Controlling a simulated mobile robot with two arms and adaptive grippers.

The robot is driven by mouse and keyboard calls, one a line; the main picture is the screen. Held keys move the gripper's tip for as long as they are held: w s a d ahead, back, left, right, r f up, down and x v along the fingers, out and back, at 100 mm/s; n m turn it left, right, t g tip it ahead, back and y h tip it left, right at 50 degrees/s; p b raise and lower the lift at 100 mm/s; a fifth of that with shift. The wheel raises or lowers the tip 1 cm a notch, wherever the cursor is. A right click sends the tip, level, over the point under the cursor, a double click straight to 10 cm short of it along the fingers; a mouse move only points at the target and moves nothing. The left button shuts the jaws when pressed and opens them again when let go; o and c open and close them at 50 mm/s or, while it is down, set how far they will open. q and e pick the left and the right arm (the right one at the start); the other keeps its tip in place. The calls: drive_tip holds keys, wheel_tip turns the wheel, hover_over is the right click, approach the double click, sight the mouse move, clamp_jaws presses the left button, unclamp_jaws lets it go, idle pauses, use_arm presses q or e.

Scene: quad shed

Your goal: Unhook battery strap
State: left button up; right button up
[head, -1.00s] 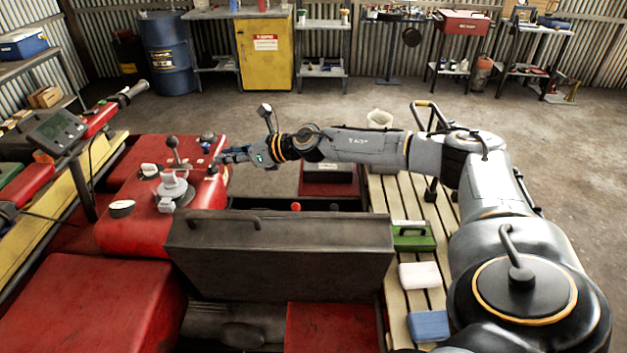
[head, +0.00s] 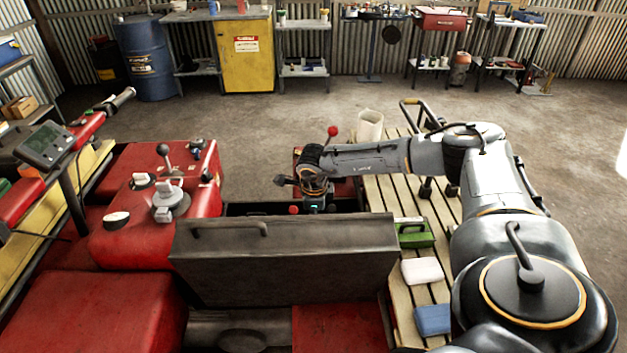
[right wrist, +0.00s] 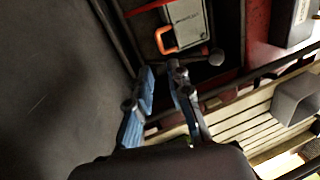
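In the right wrist view a grey battery-like box (right wrist: 188,24) lies in a dark bay beside a red panel. An orange loop (right wrist: 166,40) sits at its near end; I take it for the strap or its hook. My right gripper (right wrist: 160,70) has blue fingers standing apart with nothing between them. Its tips point toward the orange loop and are apart from it in the picture. In the head view my right gripper (head: 318,205) points down over the bay behind the dark raised panel, which hides the battery. My left gripper is not in view.
The dark panel (head: 285,262) stands in front of the bay. A red-knobbed lever (head: 332,132) stands behind my right arm. A slatted rack (head: 400,190) on the right carries a green box (head: 415,234), a white block (head: 422,271) and a blue block (head: 432,319). Concrete floor beyond is clear.

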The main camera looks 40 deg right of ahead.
drive_tip(key=p+x, duration=0.1)
drive_tip(key=x, duration=1)
drive_tip(key=shift+a, duration=0.1)
drive_tip(key=shift+c, duration=0.4)
clamp_jaws()
